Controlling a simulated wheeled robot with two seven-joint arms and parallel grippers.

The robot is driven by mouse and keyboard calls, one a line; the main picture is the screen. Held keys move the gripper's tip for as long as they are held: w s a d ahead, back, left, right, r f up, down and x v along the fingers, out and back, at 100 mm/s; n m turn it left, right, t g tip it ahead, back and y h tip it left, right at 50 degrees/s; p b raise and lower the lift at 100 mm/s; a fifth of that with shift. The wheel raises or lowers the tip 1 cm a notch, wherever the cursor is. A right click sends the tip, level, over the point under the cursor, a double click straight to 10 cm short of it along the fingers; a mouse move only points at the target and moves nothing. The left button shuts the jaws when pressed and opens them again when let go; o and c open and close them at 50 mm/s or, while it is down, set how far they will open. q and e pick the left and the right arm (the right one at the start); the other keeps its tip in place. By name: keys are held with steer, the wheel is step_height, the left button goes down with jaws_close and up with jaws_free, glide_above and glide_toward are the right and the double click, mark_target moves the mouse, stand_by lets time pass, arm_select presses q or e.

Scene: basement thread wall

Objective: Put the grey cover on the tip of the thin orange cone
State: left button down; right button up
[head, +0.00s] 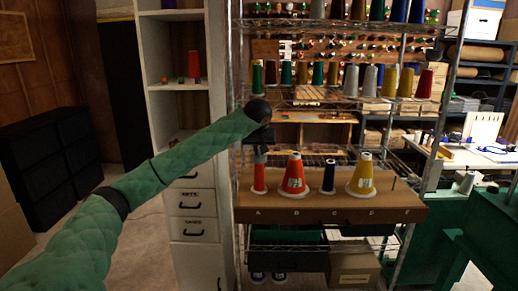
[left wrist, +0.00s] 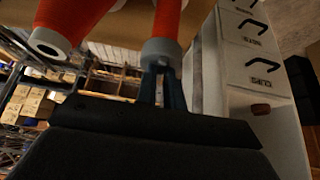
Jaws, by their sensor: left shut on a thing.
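The thin orange cone (head: 259,179) stands upright at place A on the brown board, at the left end of the row. The grey cover (head: 260,158) is at the cone's top, below my left gripper (head: 261,149). In the left wrist view the gripper fingers (left wrist: 163,85) are shut on the grey cover (left wrist: 161,53). There the orange cone (left wrist: 168,18) runs straight into the cover, which appears to sit around its tip. How far down it is seated I cannot tell. My right gripper is not in view.
A wide red cone (head: 293,178) stands close beside at B. A dark blue cone (head: 328,178) and a yellow cone (head: 362,176) stand further right on the board (head: 330,207). A wire shelf is behind, and a white cabinet (head: 195,198) is at left.

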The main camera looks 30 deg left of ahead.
arm_select(q)
steer(key=shift+f, duration=0.2)
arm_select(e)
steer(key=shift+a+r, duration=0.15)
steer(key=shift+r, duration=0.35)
arm_select(q)
steer(key=shift+s, duration=0.1)
steer(key=shift+f, duration=0.15)
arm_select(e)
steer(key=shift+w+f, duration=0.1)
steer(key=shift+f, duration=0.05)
arm_select(q)
steer(key=shift+f, duration=0.2)
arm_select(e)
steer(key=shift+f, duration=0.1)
arm_select(q)
steer(key=c, duration=1.4)
jaws_free()
steer(key=shift+c, duration=0.2)
